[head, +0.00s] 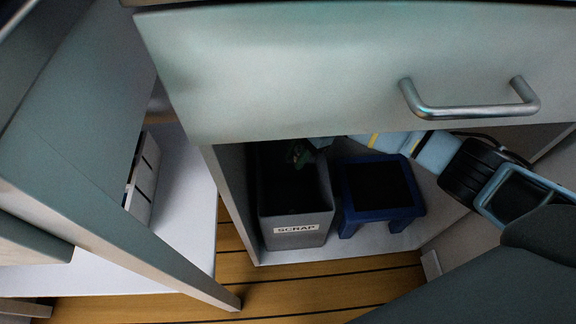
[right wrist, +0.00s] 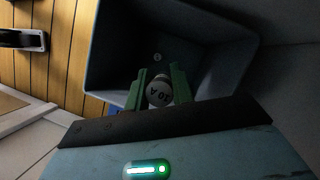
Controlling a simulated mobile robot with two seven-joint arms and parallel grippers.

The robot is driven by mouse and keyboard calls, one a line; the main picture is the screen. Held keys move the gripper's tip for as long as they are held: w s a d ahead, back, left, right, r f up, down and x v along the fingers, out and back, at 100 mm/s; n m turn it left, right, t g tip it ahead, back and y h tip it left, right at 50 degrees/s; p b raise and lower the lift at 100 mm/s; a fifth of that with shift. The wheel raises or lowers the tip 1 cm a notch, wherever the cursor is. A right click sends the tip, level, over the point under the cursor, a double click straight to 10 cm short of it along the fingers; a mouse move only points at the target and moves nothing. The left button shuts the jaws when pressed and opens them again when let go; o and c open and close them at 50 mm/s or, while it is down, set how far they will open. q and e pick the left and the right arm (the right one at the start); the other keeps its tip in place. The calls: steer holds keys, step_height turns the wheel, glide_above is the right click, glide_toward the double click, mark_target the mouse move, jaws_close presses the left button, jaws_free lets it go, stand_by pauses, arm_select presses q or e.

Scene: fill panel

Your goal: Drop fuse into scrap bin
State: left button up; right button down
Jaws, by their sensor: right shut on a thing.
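The grey scrap bin (head: 297,229), with a white SCRAP label on its front, stands in the open space under the drawer front. My right gripper (head: 298,153) reaches in from the right, its green fingers over the back part of the bin. In the right wrist view the right gripper (right wrist: 158,84) is shut on the fuse (right wrist: 159,95), a pale round piece with dark lettering. The fuse is in front of the open bin (right wrist: 112,48), whose inner walls surround it in that view. The fuse cannot be made out in the head view. My left gripper is not in view.
A dark blue stool-like stand (head: 383,213) is right of the bin, below my right arm. The drawer front (head: 300,70) with its metal handle (head: 470,108) overhangs the space. An open grey door (head: 110,235) is on the left. A small round spot (right wrist: 157,57) shows inside the bin.

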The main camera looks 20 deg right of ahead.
steer(key=shift+f+b, duration=1.1)
steer(key=shift+f, duration=1)
steer(key=c, duration=1.1)
jaws_free()
steer(key=p+v, duration=0.3)
steer(key=v, duration=0.5)
steer(key=shift+a+f, duration=0.1)
